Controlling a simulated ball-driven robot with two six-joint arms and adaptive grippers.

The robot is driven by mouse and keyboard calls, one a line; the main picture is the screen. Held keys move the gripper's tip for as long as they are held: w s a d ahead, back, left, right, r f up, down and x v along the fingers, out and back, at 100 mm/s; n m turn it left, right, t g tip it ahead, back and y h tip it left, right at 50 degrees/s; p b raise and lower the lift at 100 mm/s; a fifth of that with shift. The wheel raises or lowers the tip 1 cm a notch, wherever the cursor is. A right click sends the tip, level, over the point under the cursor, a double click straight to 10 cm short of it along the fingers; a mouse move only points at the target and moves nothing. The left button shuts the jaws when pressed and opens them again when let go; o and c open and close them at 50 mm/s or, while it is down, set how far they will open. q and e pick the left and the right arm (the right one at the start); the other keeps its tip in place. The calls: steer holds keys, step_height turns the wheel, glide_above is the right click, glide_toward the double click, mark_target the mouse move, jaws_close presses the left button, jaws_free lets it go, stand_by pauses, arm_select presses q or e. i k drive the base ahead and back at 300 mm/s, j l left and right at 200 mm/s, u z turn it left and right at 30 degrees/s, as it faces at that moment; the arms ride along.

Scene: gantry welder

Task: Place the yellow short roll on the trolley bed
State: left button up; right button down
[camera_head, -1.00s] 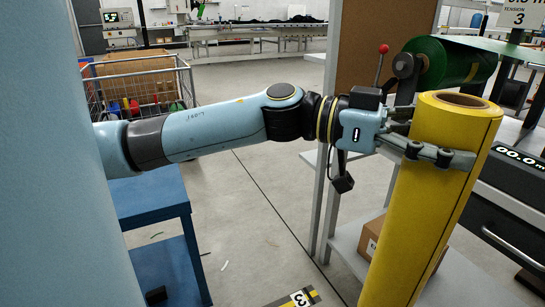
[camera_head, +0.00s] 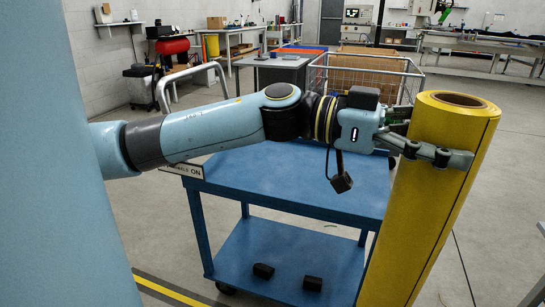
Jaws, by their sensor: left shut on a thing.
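The yellow short roll (camera_head: 436,195) stands almost upright, leaning a little, at the right of the head view. It has a brown core at its top and its lower end is cut off by the frame. My left gripper (camera_head: 438,156) is shut on the roll near its top, with a finger across its near side. The blue trolley (camera_head: 290,182) is behind my left arm, left of the roll. Its upper bed is bare where it shows. The roll hides the bed's right end. My right gripper is not in view.
Two small black blocks (camera_head: 263,271) lie on the trolley's lower shelf. A push handle (camera_head: 190,72) rises at its back left. A wire crate (camera_head: 365,75) stands behind the trolley. Yellow-black floor tape (camera_head: 170,290) runs at front left. Open floor lies at the right.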

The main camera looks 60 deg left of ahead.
mark_target(315, 171)
steer(key=u, duration=1.5)
steer(key=i+l+u, duration=0.1)
steer(key=l+u, duration=0.15)
steer(key=l, duration=0.4)
steer(key=l+u, duration=0.25)
steer(key=l, duration=0.4)
